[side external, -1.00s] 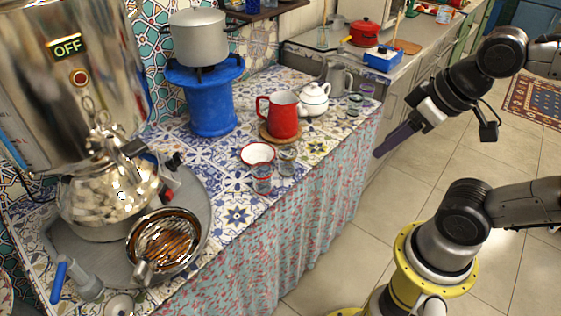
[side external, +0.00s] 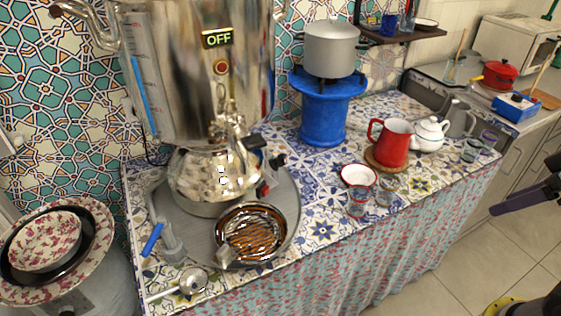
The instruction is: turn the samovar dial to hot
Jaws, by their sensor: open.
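The samovar (side external: 190,70) is a large shiny metal urn at the left of the counter. A sign (side external: 218,38) on its front reads OFF, with a red round light (side external: 221,67) below it. A metal teapot (side external: 215,172) is below the urn body. A small black knob (side external: 277,161) shows at the lower right of the samovar, with a red part near it. I cannot tell for certain which part is the dial. My gripper (side external: 522,196) is at the right edge, partly cut off, open and empty, well away from the samovar and beyond the counter's front edge.
A drip bowl (side external: 252,234) sits on the round metal tray (side external: 290,205). Two glasses (side external: 358,201), a red-rimmed bowl (side external: 357,175), a red jug (side external: 392,144) and a white teapot (side external: 428,135) stand between samovar and gripper. A blue burner (side external: 323,112) holds a grey pot (side external: 331,48).

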